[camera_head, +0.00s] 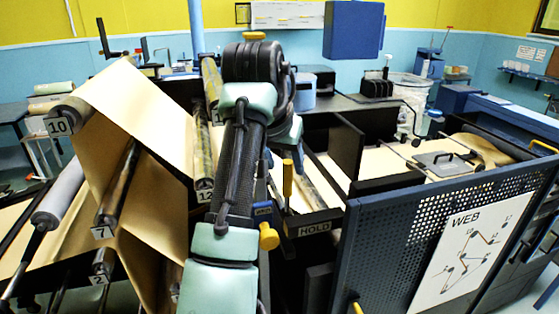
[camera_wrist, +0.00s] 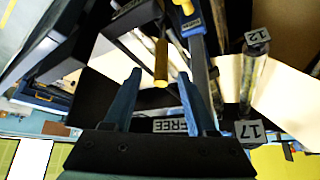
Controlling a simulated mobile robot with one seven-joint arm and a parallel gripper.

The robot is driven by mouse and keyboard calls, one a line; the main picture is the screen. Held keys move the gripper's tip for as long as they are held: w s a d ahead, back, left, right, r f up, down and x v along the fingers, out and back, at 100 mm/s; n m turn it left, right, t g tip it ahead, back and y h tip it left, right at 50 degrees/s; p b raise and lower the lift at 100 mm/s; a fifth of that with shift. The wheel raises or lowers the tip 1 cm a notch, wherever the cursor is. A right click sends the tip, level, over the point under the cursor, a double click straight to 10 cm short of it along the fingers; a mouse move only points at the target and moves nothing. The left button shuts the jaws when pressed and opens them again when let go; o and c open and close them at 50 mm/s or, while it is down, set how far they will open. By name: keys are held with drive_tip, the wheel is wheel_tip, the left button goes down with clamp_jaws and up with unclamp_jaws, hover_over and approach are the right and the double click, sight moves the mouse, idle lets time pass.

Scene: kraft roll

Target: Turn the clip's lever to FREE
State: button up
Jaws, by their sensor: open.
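The clip's lever (camera_head: 288,178) is a yellow rod standing upright just right of my arm in the head view. In the wrist view the lever (camera_wrist: 161,63) lies between the tips of my gripper (camera_wrist: 160,76), whose two blue fingers are spread apart. I cannot tell whether either finger touches it. The FREE label (camera_wrist: 175,126) is near the gripper's base in the wrist view, partly covered. The HOLD label (camera_head: 314,228) is on a dark bar at the near side in the head view. My arm hides most of the gripper there.
A yellow knob (camera_head: 268,238) sits below a blue tag, close to my arm. Brown paper (camera_head: 140,100) runs over numbered rollers at left. A perforated dark panel with a WEB chart (camera_head: 466,250) stands at right. A roller tagged 12 (camera_wrist: 252,72) is right of the fingers.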

drive_tip(key=b+v, duration=0.1)
drive_tip(key=v, duration=0.4)
drive_tip(key=shift+s+r+b, duration=0.2)
drive_tip(key=shift+r+b, duration=0.1)
drive_tip(key=shift+r, duration=0.05)
